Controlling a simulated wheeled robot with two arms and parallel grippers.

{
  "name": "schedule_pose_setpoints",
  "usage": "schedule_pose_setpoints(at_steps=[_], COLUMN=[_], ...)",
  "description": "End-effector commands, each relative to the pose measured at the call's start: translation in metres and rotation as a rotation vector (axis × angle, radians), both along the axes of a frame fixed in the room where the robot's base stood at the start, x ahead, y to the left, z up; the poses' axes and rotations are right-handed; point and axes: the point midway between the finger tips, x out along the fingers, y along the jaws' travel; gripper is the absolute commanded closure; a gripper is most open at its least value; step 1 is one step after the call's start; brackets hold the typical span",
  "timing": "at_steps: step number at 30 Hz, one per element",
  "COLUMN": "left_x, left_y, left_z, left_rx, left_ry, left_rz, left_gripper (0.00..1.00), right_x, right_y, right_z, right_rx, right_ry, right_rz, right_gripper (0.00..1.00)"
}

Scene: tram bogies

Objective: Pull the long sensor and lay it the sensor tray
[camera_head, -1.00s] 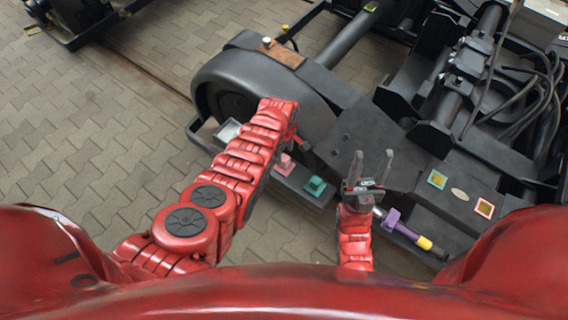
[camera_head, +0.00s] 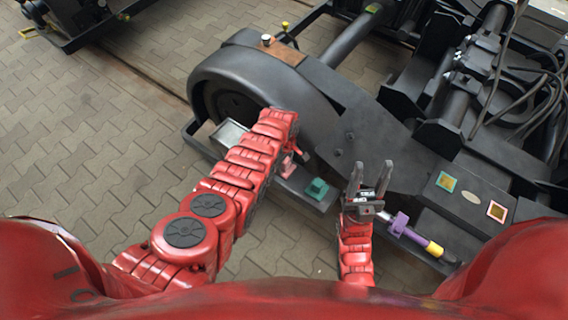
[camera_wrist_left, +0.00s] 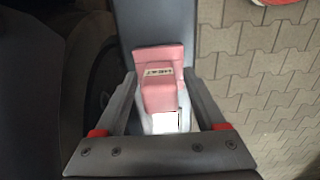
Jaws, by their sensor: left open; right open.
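My left gripper (camera_wrist_left: 161,82) is open, its fingers on either side of a pink block (camera_wrist_left: 160,72) with a small label. The same block shows partly behind the gripper in the head view (camera_head: 288,166). A white piece (camera_wrist_left: 165,122) lies below the block, closer to the palm. I cannot tell whether the fingers touch the block. A grey open tray (camera_head: 228,134) sits left of the arm by the wheel. I cannot tell which part is the long sensor; a white-topped peg (camera_head: 266,39) and a yellow-topped peg (camera_head: 285,26) stand near the wheel's top. My right gripper (camera_head: 371,170) is open and empty.
A teal block (camera_head: 317,188) sits on the dark ledge right of the pink one. A purple and yellow tool (camera_head: 412,234) lies right of my right gripper. The big wheel (camera_head: 232,100) and dark frame (camera_head: 385,147) rise behind. Paved floor (camera_head: 100,150) is clear at left.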

Motion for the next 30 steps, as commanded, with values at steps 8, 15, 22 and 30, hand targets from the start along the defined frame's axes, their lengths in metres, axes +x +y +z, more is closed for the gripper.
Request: schedule_pose_setpoints(at_steps=[8,15,22,30], left_x=[-0.0001,0.0000,-0.0001,-0.0001], left_y=[0.0000,0.0000,0.0000,0.0001], left_z=[-0.0001,-0.0002,-0.0001,-0.0001], left_rx=[0.000,0.000,0.000,0.000], left_ry=[0.000,0.000,0.000,0.000], left_rz=[0.000,0.000,0.000,0.000], left_gripper=[0.28,0.28,0.49,0.98], right_x=[-0.0001,0.0000,0.0000,-0.0001], right_y=[0.0000,0.0000,0.0000,0.0000], right_z=[0.0002,0.0001,0.0000,0.0001], right_rx=[0.000,0.000,0.000,0.000], right_ry=[0.000,0.000,0.000,0.000], right_rz=[0.000,0.000,0.000,0.000], right_gripper=[0.50,0.50,0.50,0.50])
